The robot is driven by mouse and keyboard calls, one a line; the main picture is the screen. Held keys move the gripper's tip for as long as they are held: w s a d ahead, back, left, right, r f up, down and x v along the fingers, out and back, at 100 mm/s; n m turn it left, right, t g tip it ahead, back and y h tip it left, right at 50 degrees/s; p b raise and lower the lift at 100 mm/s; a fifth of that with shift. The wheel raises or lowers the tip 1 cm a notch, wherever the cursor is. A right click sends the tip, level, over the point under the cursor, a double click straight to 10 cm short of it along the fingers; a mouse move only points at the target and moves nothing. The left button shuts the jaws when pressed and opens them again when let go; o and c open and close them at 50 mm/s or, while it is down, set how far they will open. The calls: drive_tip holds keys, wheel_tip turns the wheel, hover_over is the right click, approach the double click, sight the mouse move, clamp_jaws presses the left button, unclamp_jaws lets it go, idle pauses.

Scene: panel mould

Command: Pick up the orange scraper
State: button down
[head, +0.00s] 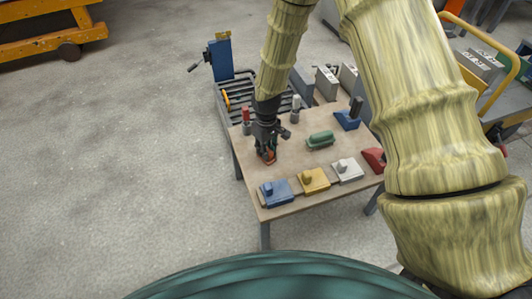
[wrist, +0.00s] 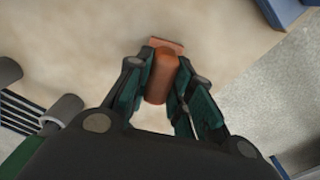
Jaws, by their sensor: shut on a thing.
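The orange scraper (wrist: 162,76) is between the two fingers of my gripper (wrist: 160,88) in the wrist view. Its rounded handle points toward the wrist and its flat edge shows beyond the fingertips. In the head view my gripper (head: 268,150) reaches down over the left part of the table, with a bit of the orange scraper (head: 269,157) showing at the fingertips. The fingers are shut on it. I cannot tell whether the scraper touches the tabletop.
On the table (head: 288,160) are a blue block (head: 276,192), a yellow block (head: 314,180), a white block (head: 347,170), a green block (head: 320,139), a red piece (head: 373,159) and a blue piece (head: 348,119). A slatted rack is behind.

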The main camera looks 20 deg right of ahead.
drive_tip(key=shift+r, duration=0.1)
wheel_tip(320, 180, up, 10)
drive_tip(key=p, duration=0.3)
idle(0.3)
drive_tip(key=c, duration=2.1)
unclamp_jaws()
drive_tip(key=shift+p, duration=0.3)
drive_tip(key=shift+c, duration=0.3)
